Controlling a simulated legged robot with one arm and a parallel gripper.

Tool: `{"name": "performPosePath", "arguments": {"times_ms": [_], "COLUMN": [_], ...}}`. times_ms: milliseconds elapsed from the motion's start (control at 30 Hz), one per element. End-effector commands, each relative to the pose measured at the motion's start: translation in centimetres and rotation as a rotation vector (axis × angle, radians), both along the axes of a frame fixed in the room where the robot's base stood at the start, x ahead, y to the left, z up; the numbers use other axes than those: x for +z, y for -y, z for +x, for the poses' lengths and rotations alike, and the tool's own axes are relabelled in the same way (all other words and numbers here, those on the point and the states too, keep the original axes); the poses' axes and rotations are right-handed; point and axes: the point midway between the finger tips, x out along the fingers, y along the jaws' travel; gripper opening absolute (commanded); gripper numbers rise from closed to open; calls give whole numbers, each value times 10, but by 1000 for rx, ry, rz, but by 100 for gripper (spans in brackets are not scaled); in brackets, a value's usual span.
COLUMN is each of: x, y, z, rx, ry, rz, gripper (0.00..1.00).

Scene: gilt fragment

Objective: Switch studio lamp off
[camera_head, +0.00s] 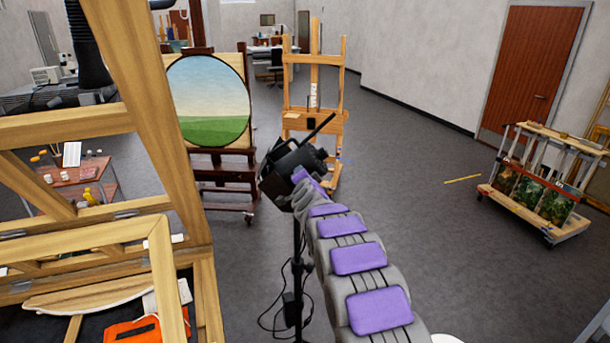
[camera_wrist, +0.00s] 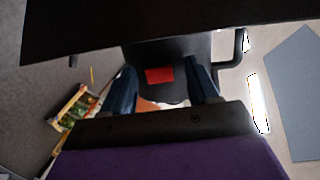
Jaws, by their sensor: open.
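The black studio lamp (camera_head: 286,172) stands on a thin black stand (camera_head: 297,270), with its flaps spread, near the middle of the head view. My arm reaches up to its right side. In the wrist view the lamp's dark housing (camera_wrist: 150,30) fills the top. A small red rectangular switch (camera_wrist: 159,75) shows on its rounded black back. My gripper (camera_wrist: 163,68) is open, with one finger on each side of the switch. Nothing is held between the fingers. I cannot tell whether the fingers touch the housing. The lamp's front is not clearly seen, nor whether it is lit.
A black cable (camera_head: 270,318) loops beside the stand. A large wooden easel frame (camera_head: 160,130) stands close on the left. An easel with an oval landscape painting (camera_head: 208,100) and an empty easel (camera_head: 314,75) stand behind. Clear floor lies right, before a painting cart (camera_head: 530,205).

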Motion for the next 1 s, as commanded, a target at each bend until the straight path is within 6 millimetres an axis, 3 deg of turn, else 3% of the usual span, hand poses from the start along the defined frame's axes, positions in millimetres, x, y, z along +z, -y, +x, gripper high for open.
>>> {"name": "performPosePath", "arguments": {"times_ms": [367,900,1000], "x": [-2,-3,-3], "y": [0,1,1], "z": [2,3,3], "rx": [-1,-1,-1], "ry": [-1,-2,-2], "rz": [0,1,1], "gripper": [60,9,4]}}
